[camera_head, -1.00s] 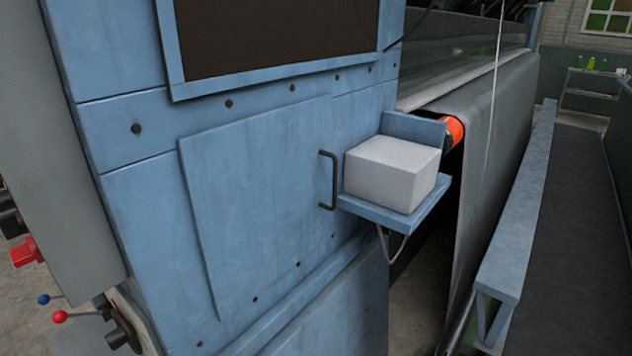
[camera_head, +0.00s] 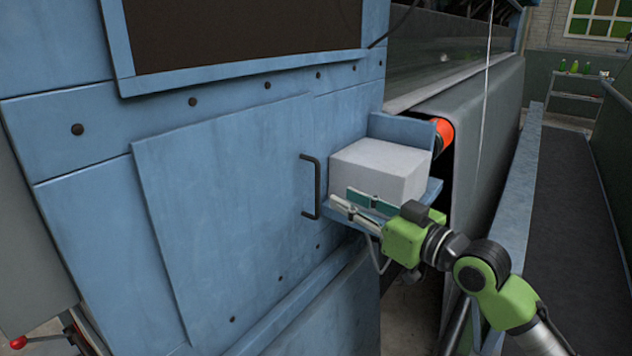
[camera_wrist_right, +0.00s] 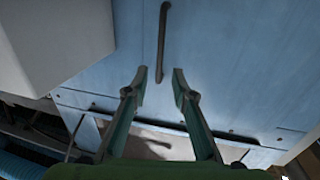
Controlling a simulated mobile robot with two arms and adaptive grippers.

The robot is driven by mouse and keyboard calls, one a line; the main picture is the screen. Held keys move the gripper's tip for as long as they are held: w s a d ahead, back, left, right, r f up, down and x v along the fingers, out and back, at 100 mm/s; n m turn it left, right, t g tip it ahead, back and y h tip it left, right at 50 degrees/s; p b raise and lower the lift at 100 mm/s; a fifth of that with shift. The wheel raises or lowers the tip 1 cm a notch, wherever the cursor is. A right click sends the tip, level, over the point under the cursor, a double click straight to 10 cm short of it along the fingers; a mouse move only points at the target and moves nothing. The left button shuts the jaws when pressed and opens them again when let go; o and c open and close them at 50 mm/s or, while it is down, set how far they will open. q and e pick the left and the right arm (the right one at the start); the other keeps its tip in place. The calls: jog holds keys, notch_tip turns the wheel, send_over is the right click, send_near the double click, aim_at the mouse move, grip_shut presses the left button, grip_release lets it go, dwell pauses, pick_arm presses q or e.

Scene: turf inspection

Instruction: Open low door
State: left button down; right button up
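The low door (camera_head: 225,205) is a flat blue panel on the machine's side, and it looks closed. Its dark bar handle (camera_head: 316,187) stands upright near the panel's right edge. The handle also shows in the right wrist view (camera_wrist_right: 162,45), ahead of and between the fingertips. My right gripper (camera_head: 340,203) is just right of the handle, in front of the small blue shelf. In the right wrist view the right gripper (camera_wrist_right: 158,76) has its fingers apart with nothing between them, short of the handle. My left gripper is not in view.
A white block (camera_head: 385,168) sits on the small blue shelf (camera_head: 434,190) right of the handle, close to my right gripper. A blue rail (camera_head: 520,190) runs along the right. A red-knobbed lever (camera_head: 18,342) is at the lower left.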

aim_at(319, 186)
jog(key=p+x, duration=0.1)
jog(key=x, duration=0.8)
jog(key=shift+w+a+p, duration=0.2)
jog(key=shift+p, duration=0.15)
grip_shut()
